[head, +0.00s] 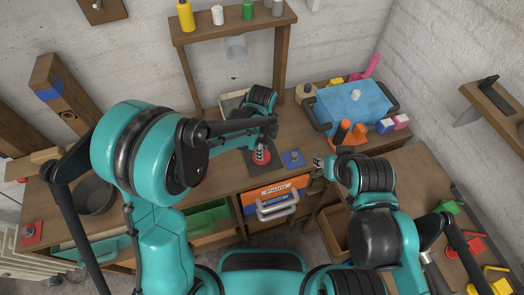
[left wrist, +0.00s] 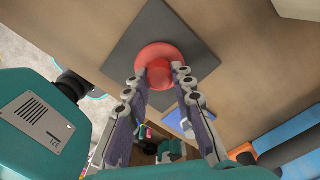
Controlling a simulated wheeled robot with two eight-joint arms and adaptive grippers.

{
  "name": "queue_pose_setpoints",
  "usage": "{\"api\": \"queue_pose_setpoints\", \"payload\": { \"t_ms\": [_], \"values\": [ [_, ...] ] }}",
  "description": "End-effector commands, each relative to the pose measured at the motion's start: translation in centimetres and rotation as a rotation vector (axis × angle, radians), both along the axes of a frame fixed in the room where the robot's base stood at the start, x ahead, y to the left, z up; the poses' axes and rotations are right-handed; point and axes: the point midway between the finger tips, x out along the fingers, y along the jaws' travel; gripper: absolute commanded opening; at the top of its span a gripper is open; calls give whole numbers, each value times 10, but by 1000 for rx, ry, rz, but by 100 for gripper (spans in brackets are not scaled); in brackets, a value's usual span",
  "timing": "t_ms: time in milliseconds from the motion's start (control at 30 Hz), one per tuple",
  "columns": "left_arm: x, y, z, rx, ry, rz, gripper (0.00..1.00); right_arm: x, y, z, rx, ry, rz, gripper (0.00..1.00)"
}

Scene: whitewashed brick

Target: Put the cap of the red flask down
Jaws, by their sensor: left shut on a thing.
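The red flask (head: 261,156) stands on a dark square mat (head: 250,168) on the workbench. The left wrist view shows it from above as a red round shape (left wrist: 160,52) on the dark mat (left wrist: 143,28). My left gripper (left wrist: 157,78) is shut on the small darker red cap (left wrist: 159,74), which lies between its fingertips over the flask. I cannot tell whether the cap touches the flask.
A blue square (head: 293,159) with a small grey piece lies right of the mat. A blue box (head: 350,104), orange items (head: 347,134) and a pink-and-white block stand farther right. A dark pan (head: 95,196) is at the left. A shelf (head: 232,24) stands behind.

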Motion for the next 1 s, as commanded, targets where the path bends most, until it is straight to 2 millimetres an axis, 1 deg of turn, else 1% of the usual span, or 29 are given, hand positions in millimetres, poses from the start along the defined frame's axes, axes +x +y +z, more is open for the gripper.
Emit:
{"api": "queue_pose_setpoints", "payload": {
  "t_ms": [200, 333, 367, 400, 433, 767, 867, 967, 1000],
  "values": [
    [0, 0, 1, 0, 0, 0, 0, 0, 0, 1, 0, 0, 0, 40],
    [0, 0, -4, 0, 0, 0, 0, 0, 0, -4, 0, 0, 0, 40],
    [0, 0, -3, 0, 0, 0, 29, 0, 0, -3, 0, 0, 0, 40],
    [0, 0, -3, 0, 0, 0, 39, 0, 0, -3, 0, 0, 0, 40],
    [0, 0, -3, 0, 0, 0, 44, 0, 0, -3, 0, 0, 0, 40],
    [0, 0, -1, 0, 0, 0, 44, 0, 0, 0, 0, 0, 0, 40],
    [0, 0, 9, 0, 0, 0, 44, 0, 0, 4, 0, 0, 0, 40],
    [0, 0, 27, 0, 0, 0, 44, 0, 0, 10, 0, 0, 0, 40],
    [-1, 0, 36, 0, 0, 0, 44, 0, 0, 12, 0, 0, 0, 40]
  ]
}}
